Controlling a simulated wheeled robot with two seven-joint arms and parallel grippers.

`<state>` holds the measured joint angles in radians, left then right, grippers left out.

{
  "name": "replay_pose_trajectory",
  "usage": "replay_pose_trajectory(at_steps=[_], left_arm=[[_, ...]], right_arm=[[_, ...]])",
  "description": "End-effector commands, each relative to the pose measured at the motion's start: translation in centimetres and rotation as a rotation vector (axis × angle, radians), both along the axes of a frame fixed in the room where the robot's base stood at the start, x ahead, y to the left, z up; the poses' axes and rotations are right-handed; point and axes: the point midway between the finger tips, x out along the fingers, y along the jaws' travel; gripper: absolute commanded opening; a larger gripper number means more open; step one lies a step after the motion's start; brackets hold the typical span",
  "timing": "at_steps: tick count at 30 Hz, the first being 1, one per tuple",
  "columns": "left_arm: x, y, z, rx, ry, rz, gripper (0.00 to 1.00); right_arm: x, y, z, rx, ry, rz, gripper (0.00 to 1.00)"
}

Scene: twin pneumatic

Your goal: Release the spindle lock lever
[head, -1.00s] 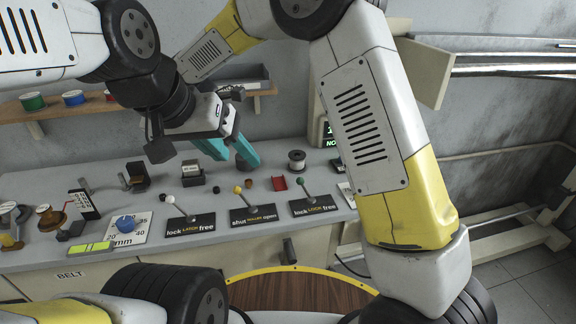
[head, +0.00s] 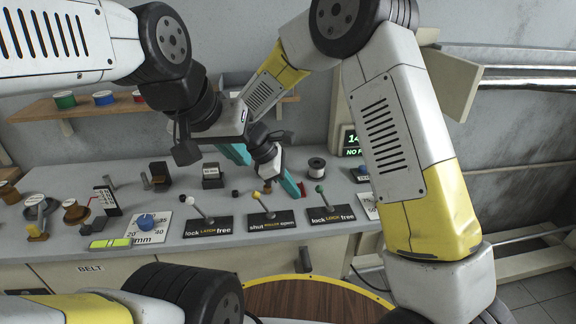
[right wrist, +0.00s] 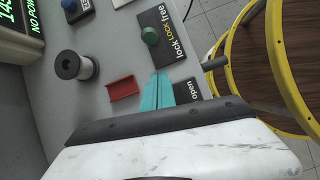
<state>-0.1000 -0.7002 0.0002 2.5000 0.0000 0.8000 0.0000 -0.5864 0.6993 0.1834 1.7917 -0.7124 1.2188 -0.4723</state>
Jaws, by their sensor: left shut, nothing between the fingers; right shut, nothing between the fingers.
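The green-knobbed lever (head: 320,188) stands on a black plate marked "lock LOCK free" (head: 339,217), its rod tilted left toward "lock". In the right wrist view, its green knob (right wrist: 150,36) is just beyond my fingertips. My right gripper (head: 296,190) is shut and empty, its teal fingers pointing down to the left of that knob in the head view. In the right wrist view, my right gripper (right wrist: 161,76) shows a gap to the knob. My left gripper (head: 238,152) is shut and empty, farther left above the bench, partly hidden by its own wrist.
A yellow-knobbed lever (head: 256,194) and a white-knobbed lever (head: 189,187) stand to the left on similar plates. A red bracket (right wrist: 123,87) and a spool (right wrist: 75,65) lie close to the right fingers. A blue dial (head: 146,221) is farther left.

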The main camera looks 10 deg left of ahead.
Motion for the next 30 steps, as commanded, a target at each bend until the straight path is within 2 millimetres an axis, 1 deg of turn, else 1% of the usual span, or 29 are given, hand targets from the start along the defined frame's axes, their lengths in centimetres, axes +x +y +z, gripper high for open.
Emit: replay_pose_trajectory(at_steps=[1,3,9,23,30], left_arm=[[0.0,0.0,0.0,0.0,0.0,0.0,0.0],[0.0,0.0,0.0,0.0,0.0,0.0,0.0],[0.0,0.0,0.0,0.0,0.0,0.0,0.0],[0.0,0.0,0.0,0.0,0.0,0.0,0.0],[0.0,0.0,0.0,0.0,0.0,0.0,0.0]], right_arm=[[0.2,-0.9,0.7,0.003,-0.006,-0.003,0.0],[0.3,-1.9,0.9,0.002,-0.005,-0.004,0.0],[0.4,-3.2,1.3,0.002,-0.005,-0.001,0.0],[0.5,-3.4,1.4,0.008,-0.004,-0.002,0.0],[0.7,-4.2,2.0,0.076,0.013,-0.006,0.0]])
